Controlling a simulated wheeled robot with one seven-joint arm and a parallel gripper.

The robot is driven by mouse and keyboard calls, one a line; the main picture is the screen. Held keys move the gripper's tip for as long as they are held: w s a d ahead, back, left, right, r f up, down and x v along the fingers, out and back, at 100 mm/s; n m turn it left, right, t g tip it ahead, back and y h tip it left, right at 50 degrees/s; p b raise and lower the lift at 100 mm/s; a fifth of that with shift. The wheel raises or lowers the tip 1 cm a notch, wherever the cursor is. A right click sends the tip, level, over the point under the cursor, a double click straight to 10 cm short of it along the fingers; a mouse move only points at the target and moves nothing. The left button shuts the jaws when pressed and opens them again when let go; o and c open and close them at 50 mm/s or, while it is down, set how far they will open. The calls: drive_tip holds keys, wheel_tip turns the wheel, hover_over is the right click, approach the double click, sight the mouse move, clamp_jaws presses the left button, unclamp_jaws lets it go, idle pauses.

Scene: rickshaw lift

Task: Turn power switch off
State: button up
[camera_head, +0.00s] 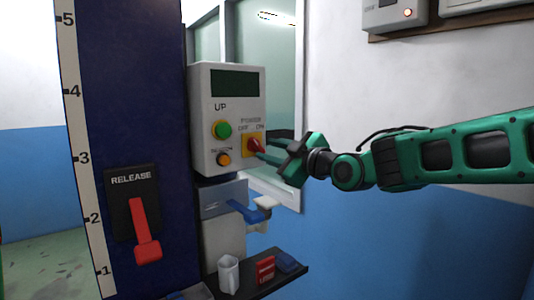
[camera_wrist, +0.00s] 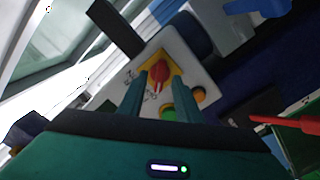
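The power switch is a red knob (camera_head: 255,146) on a yellow plate, at the right of a white control box (camera_head: 227,160). The labels OFF and ON stand above it; I cannot tell surely which one the knob points to. My gripper (camera_head: 262,148) reaches in from the right, its fingertips at the knob. In the wrist view the red knob (camera_wrist: 158,75) lies between the two green fingers (camera_wrist: 158,84), which stand apart on either side of it. I see no firm grip, and contact is hard to tell.
A green UP button (camera_head: 222,129) and an orange button (camera_head: 223,159) sit left of the switch. Below are a blue lever (camera_head: 243,211) and a dark shelf (camera_head: 292,274) with a white cup and red box. A red release lever (camera_head: 145,230) is on the blue column.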

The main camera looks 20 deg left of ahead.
drive_tip(key=v, duration=0.7)
drive_tip(key=shift+d, duration=0.35)
drive_tip(key=shift+f, duration=0.1)
drive_tip(key=w+d+f+m+h, duration=0.25)
drive_tip(key=d+f+h, duration=0.2)
drive_tip(key=d, duration=0.45)
drive_tip(key=w+d+f+m+h, duration=0.1)
drive_tip(key=d+f+m+h, duration=0.3)
drive_tip(key=d, duration=0.6)
drive_tip(key=s+d+f+m+g+h, duration=0.1)
drive_tip(key=s+d+f+m+h, duration=0.15)
drive_tip(key=d+f, duration=0.45)
drive_tip(key=s+d+f+m+g+h, duration=0.1)
drive_tip(key=s+d+f+m, duration=0.25)
drive_tip(key=d, duration=0.85)
drive_tip(key=s+d+f+m+g+h, duration=0.2)
drive_tip(key=s+d+f+m, duration=0.1)
drive_tip(key=s+d, duration=0.45)
drive_tip(key=s+d+f+m+g, duration=0.2)
drive_tip(key=s+d+m, duration=0.1)
drive_tip(key=s, duration=0.5)
drive_tip(key=s+d+f+m+g, duration=0.2)
drive_tip(key=s+d+f+m, duration=0.1)
drive_tip(key=s, duration=0.5)
drive_tip(key=s+d+f+m+g, duration=0.2)
drive_tip(key=s+d+m, duration=0.1)
drive_tip(key=s, duration=0.5)
drive_tip(key=shift+s+d+f+m+g, duration=0.2)
drive_tip(key=shift+d+f+m+g, duration=0.1)
drive_tip(key=shift+m, duration=0.15)
